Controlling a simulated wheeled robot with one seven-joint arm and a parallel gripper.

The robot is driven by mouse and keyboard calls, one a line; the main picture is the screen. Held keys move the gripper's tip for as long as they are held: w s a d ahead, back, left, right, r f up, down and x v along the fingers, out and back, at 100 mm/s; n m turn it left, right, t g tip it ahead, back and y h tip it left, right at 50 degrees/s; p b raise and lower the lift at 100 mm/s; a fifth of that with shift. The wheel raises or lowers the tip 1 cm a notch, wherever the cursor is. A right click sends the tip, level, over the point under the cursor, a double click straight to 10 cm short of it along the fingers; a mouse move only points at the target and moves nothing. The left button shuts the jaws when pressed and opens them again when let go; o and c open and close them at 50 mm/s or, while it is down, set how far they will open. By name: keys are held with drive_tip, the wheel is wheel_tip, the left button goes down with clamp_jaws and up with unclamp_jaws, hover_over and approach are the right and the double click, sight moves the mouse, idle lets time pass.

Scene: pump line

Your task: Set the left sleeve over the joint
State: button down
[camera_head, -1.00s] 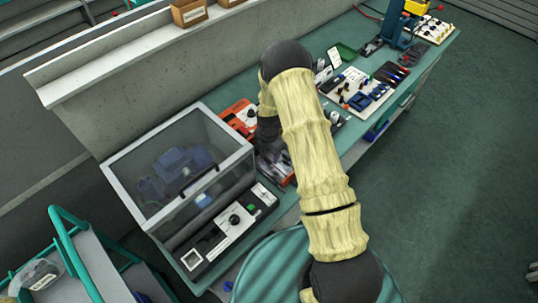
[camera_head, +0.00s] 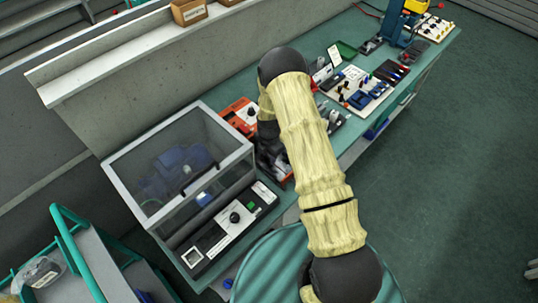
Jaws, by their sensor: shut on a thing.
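My gripper (camera_head: 270,158) shows only as a dark, partly hidden shape below my black wrist, to the left of my pale forearm. It is low over the bench beside an orange-red unit (camera_head: 241,115). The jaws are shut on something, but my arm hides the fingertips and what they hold. I cannot make out the left sleeve or the joint.
A clear-lidded case (camera_head: 177,160) with a blue pump-like thing inside stands left of my gripper. A control panel (camera_head: 228,226) lies in front of it. A tool board (camera_head: 362,92) and several small parts lie on the bench to the right. A wall backs the bench.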

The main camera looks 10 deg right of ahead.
drive_tip(key=shift+w+a+f+b, duration=0.2)
drive_tip(key=shift+w+b, duration=0.15)
drive_tip(key=shift+b, duration=0.25)
drive_tip(key=shift+r, duration=0.25)
drive_tip(key=shift+w, duration=0.1)
drive_tip(key=c, duration=1)
unclamp_jaws()
drive_tip(key=shift+c, duration=0.2)
wheel_tip(320, 180, up, 17)
drive_tip(key=b, duration=0.4)
drive_tip(key=shift+r, duration=0.2)
